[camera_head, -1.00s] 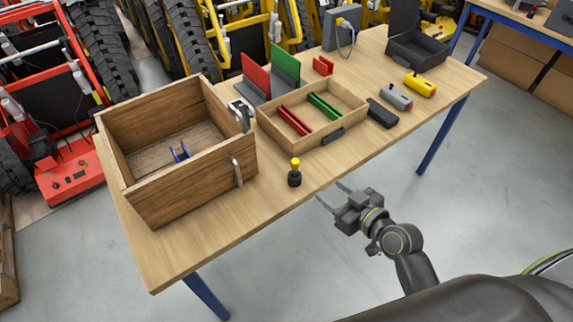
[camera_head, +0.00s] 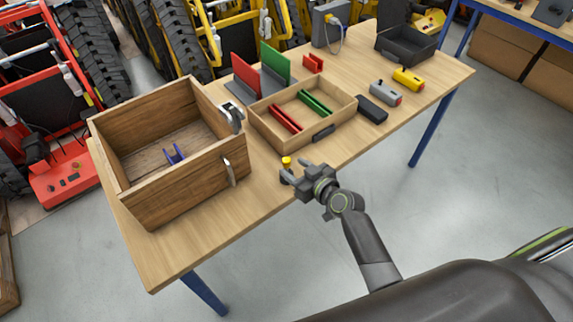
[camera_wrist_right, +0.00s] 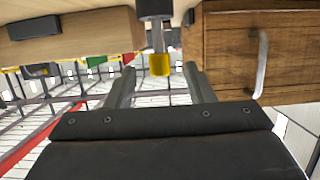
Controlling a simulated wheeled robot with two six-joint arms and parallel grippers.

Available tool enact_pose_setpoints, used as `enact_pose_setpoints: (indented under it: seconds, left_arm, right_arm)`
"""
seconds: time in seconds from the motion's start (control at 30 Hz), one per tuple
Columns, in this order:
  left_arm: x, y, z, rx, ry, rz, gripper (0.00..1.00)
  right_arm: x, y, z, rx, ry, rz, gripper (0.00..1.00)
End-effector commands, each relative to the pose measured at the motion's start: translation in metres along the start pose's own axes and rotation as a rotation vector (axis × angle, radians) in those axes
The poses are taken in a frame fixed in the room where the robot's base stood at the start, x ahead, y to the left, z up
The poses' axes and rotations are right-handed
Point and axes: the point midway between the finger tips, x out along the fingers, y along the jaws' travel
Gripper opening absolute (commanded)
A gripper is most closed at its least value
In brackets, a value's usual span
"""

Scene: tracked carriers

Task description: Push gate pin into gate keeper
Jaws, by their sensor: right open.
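The gate pin has a yellow knob (camera_head: 286,161) and stands near the table's front edge; its lower part is hidden behind my gripper in the head view. In the right wrist view, turned upside down, the yellow knob (camera_wrist_right: 160,65) and grey shaft hang from a dark base (camera_wrist_right: 155,8). My right gripper (camera_head: 290,171) is open at the pin, with the knob between its fingertips and gaps on both sides. My left gripper is not in view.
The crate's front has a metal handle (camera_head: 229,172), and a blue part (camera_head: 175,155) lies inside. A shallow wooden tray (camera_head: 268,133) with red and green bars stands right of the crate. A black block (camera_head: 371,108) lies beyond it. The front-left table strip is clear.

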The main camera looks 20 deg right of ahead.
Motion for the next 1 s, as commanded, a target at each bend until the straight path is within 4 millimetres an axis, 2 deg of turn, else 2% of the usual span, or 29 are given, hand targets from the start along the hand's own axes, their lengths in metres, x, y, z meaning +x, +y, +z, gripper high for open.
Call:
enact_pose_setpoints:
  seconds: [0.2, 0.33, 0.7, 1.0]
  left_arm:
    - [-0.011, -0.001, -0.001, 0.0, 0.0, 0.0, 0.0]
    - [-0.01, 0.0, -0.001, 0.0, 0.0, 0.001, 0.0]
    - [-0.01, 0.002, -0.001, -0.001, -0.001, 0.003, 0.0]
    - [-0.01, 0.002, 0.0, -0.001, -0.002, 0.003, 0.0]
  right_arm:
    - [0.025, 0.0, -0.005, 0.0, -0.001, 0.0, 0.49]
    - [0.039, 0.0, -0.003, 0.0, 0.0, -0.001, 0.49]
    - [0.045, 0.0, -0.003, 0.0, 0.0, 0.001, 0.49]
    - [0.045, 0.0, -0.003, 0.0, 0.0, 0.0, 0.11]
